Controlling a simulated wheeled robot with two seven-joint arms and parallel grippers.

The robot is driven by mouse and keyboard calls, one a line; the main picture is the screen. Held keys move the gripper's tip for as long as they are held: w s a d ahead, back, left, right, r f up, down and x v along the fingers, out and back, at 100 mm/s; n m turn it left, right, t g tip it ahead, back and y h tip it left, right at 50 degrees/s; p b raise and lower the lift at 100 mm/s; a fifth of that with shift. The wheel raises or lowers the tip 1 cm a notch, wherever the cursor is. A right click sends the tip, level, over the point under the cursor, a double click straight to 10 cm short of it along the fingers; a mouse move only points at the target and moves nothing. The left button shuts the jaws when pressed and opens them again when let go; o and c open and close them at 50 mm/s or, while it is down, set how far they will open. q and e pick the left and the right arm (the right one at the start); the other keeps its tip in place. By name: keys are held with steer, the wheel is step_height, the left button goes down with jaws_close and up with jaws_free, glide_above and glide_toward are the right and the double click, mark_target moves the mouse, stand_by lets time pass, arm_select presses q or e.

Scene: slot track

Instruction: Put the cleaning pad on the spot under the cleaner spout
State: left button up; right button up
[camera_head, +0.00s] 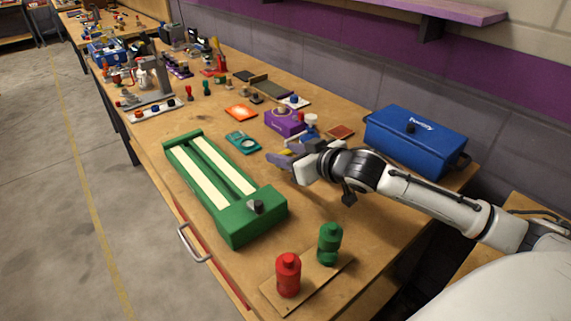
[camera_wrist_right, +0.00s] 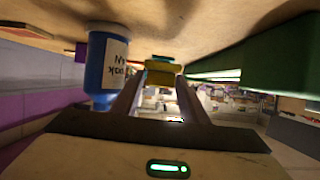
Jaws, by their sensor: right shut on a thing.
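My right gripper (camera_head: 284,158) is over the bench, to the right of the green slot track. It is shut on a small yellow and green block, which looks like the cleaning pad (camera_wrist_right: 160,70); it shows between the fingertips in the right wrist view. A blue bottle (camera_wrist_right: 108,68) with a white label, perhaps the cleaner, stands beside the gripper in that view. In the head view a small bottle (camera_head: 311,124) shows just behind the gripper. I cannot make out a spout or the spot under it. My left gripper is not in view.
The green slot track (camera_head: 235,215) lies along the front of the bench. A purple box (camera_head: 284,121), a teal piece (camera_head: 243,143) and a reddish square (camera_head: 340,131) are near the gripper. A blue toolbox (camera_head: 415,140) stands at right. Red (camera_head: 288,275) and green (camera_head: 329,244) bottles stand in front.

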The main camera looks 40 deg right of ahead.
step_height(320, 180, down, 3)
steer(key=shift+f, duration=0.2)
steer(key=o, duration=0.7)
steer(key=shift+o, duration=0.2)
steer(key=shift+s, duration=0.1)
steer(key=p+v, duration=0.1)
steer(key=v, duration=1.1)
